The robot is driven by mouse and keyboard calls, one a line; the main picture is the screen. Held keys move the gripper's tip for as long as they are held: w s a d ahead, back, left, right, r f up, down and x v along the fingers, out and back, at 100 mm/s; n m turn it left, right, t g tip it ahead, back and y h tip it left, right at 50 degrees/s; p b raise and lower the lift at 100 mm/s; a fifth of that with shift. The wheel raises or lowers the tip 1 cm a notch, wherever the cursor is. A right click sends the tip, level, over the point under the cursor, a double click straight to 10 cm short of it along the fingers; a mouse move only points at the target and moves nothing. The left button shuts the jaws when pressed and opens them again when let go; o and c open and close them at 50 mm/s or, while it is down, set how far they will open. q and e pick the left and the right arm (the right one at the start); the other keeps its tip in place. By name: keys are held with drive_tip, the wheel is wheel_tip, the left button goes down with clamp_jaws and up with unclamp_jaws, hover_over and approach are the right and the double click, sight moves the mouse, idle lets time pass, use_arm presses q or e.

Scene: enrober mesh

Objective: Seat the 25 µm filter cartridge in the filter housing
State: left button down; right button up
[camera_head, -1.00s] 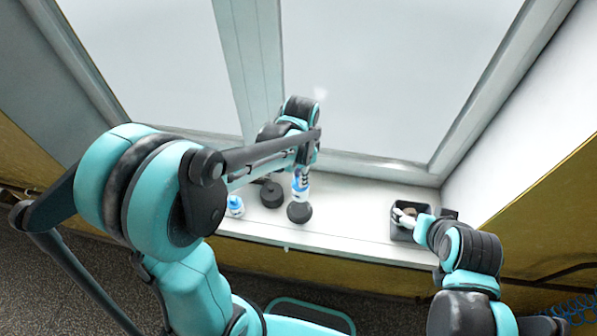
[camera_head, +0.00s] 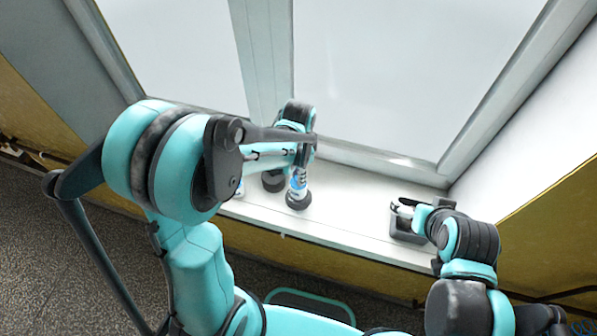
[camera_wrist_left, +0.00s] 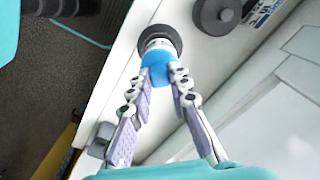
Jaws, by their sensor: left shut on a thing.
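The filter cartridge (camera_head: 297,184), blue and white, is upright between the fingers of my left gripper (camera_head: 301,174). In the left wrist view the fingers (camera_wrist_left: 163,72) are shut on its blue part (camera_wrist_left: 157,76). Its lower white end is over or in a round black piece (camera_head: 298,202), which looks like the filter housing and also shows in the left wrist view (camera_wrist_left: 170,36). I cannot tell how deep it sits. My right gripper (camera_head: 404,210) is at a dark open box (camera_head: 407,235) on the right; its jaws are too small to judge.
All stands on a white sill (camera_head: 345,220) below a window. A dark round piece (camera_head: 272,182) is just left of the housing, and a small blue and white item (camera_head: 240,188) is mostly hidden by my left arm. The sill between housing and box is clear.

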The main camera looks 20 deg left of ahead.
use_arm(q)
drive_tip(key=shift+f+b, duration=0.9)
drive_tip(key=shift+f, duration=0.75)
drive_tip(key=c, duration=1.3)
unclamp_jaws()
drive_tip(key=shift+c, duration=0.2)
drive_tip(key=shift+r, duration=0.1)
wheel_tip(320, 180, up, 7)
drive_tip(key=p, duration=0.5)
